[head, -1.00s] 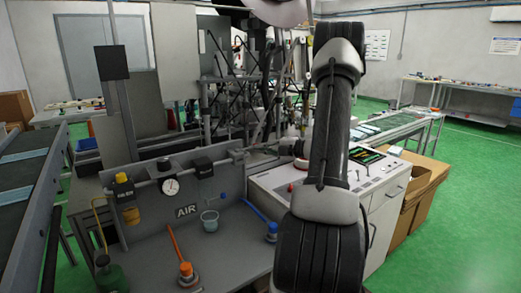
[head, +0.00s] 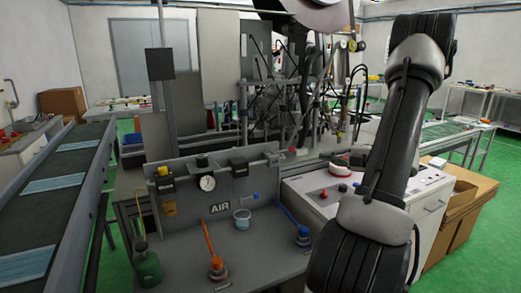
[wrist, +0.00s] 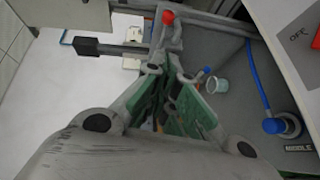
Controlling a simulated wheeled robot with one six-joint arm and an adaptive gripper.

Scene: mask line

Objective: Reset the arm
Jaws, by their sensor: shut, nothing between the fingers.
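My arm (head: 390,130) rises at the right of the head view, bent at the elbow and leaning to the right. It covers part of the white control cabinet behind it. My gripper (wrist: 172,75) shows in the wrist view with its green-padded fingers shut and nothing between them. It hangs over the grey bench near a red knob and a small cup (wrist: 216,86). I cannot make out the gripper in the head view.
The AIR panel (head: 220,209) carries a gauge (head: 207,183). An orange lever (head: 213,250), a blue lever (head: 290,217) and a green bottle (head: 146,265) stand before it. A conveyor with blue masks (head: 50,183) runs along the left. Cardboard boxes (head: 462,205) stand right of the cabinet. Green floor shows at the right.

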